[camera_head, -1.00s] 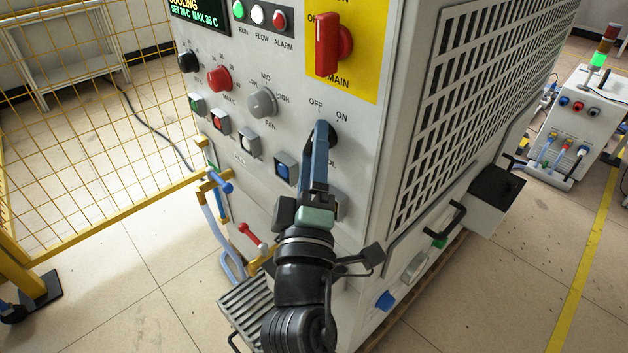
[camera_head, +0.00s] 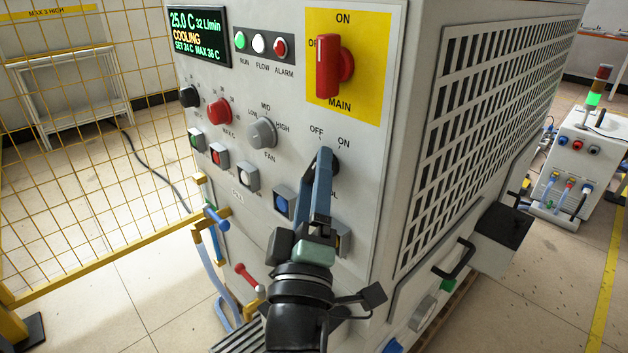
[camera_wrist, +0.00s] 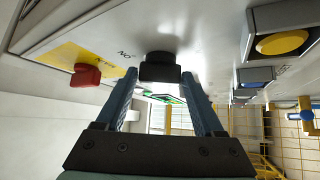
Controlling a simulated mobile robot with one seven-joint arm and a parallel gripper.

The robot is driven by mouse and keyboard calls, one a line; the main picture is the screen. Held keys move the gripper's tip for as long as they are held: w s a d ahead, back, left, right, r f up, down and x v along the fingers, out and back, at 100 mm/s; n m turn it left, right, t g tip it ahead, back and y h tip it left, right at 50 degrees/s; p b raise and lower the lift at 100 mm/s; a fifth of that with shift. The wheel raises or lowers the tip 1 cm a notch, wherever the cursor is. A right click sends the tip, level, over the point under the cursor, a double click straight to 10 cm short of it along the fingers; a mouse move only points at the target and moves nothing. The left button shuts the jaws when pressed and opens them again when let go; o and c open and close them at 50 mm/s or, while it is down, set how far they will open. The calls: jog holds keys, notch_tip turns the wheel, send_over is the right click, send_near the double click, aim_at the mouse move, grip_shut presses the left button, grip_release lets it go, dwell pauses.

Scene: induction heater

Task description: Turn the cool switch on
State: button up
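The cool switch (camera_head: 334,163) is a black rotary knob on the cabinet's front panel, with OFF and ON printed above it. Its name label is mostly covered by my gripper. My gripper (camera_head: 325,158) is at the knob, its two blue fingers reaching up to it. In the wrist view the black knob (camera_wrist: 160,68) sits between the tips of my gripper (camera_wrist: 160,76), one finger on each side. Thin gaps seem to show beside the knob, so the fingers look open around it. Which way the knob points cannot be made out.
The red MAIN switch (camera_head: 329,67) on its yellow plate is just above. The grey fan knob (camera_head: 262,134) and blue button (camera_head: 283,202) are to the left. A black handle (camera_head: 455,262) sticks out on the right side. A yellow mesh fence (camera_head: 90,150) stands at left.

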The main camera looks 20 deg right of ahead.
jog(key=o, duration=0.3)
jog(key=b+v, duration=0.3)
jog(key=v, duration=1)
jog(key=shift+b, duration=0.3)
